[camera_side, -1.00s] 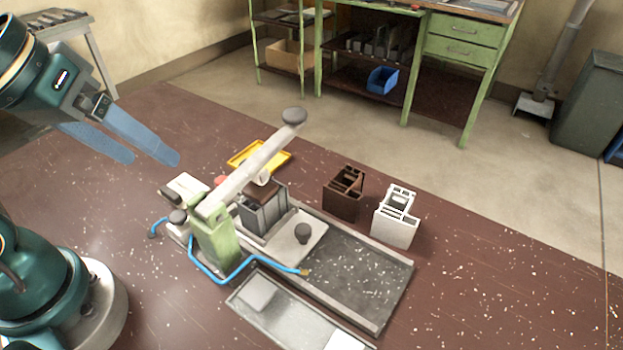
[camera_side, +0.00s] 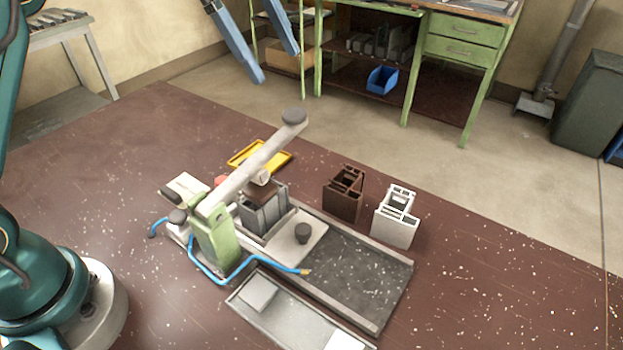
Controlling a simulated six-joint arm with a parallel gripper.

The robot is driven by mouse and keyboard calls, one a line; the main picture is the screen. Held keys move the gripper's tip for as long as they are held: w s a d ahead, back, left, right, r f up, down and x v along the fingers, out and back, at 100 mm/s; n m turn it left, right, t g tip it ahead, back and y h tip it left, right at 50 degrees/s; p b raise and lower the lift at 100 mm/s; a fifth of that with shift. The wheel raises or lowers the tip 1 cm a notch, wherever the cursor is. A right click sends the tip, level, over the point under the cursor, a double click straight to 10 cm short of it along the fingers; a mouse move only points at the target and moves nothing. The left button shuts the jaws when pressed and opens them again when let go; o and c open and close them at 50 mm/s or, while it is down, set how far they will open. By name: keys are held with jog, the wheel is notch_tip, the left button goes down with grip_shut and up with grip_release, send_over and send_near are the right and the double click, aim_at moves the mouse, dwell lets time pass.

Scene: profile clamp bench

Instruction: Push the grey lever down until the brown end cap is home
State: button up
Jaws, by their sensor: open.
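The grey lever (camera_side: 250,168) slants up from the green clamp post (camera_side: 215,240) to a dark round knob (camera_side: 293,116) at its raised end. The brown end cap (camera_side: 258,190) shows in part below the lever, on top of the grey profile (camera_side: 265,212); the lever hides some of it, and I cannot tell how closely it sits. My gripper (camera_side: 275,66) is open, with two blue fingers pointing down. It appears above and left of the knob in the picture, apart from the lever and empty. The top of my gripper is out of frame.
A brown profile piece (camera_side: 343,194) and a white one (camera_side: 397,217) stand right of the clamp. A yellow tray (camera_side: 240,158) lies behind it. A blue hose (camera_side: 222,279) runs around the post. A grey tray (camera_side: 290,312) lies in front.

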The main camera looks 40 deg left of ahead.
aim_at(294, 113)
jog(key=shift+g, duration=0.4)
jog(key=shift+w+d+f, duration=0.2)
jog(key=shift+w+f, duration=0.1)
jog(key=shift+f, duration=1.05)
jog(key=shift+w+d+f, duration=0.2)
jog(key=shift+w+f, duration=0.1)
jog(key=shift+f, duration=1)
jog(key=shift+w+d+f, duration=0.2)
jog(key=shift+w+f, duration=0.1)
jog(key=shift+f, duration=1.05)
